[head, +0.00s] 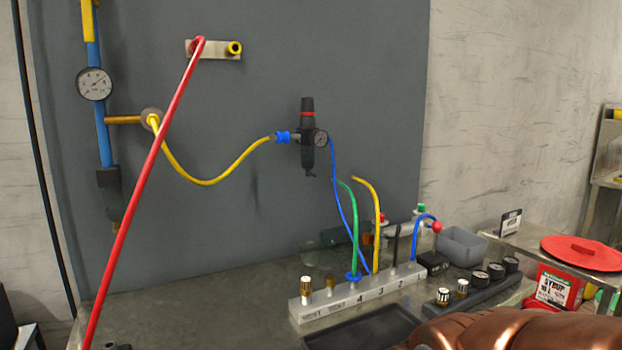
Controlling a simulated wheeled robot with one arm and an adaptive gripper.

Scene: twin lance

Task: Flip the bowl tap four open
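A pale manifold block (372,292) lies on the bench, with the numbers 4, 3 and 2 on its front and two worded labels at its left end. A green hose (353,230) rises from a blue collar (354,276) by the number 4. A yellow hose (376,215) and a blue hose (345,205) also run down to the block. A black filter regulator (307,135) with a gauge hangs on the grey panel above. No part is clearly readable as bowl tap four, and its position cannot be told. My gripper is not in view.
A long red bar (140,200) slants across the left from a wall bracket (222,50). A dark tray (365,330) lies before the block. A dark strip with knobs (478,290), a grey bin (462,245) and a red lid (582,252) are at right. The left bench is mostly clear.

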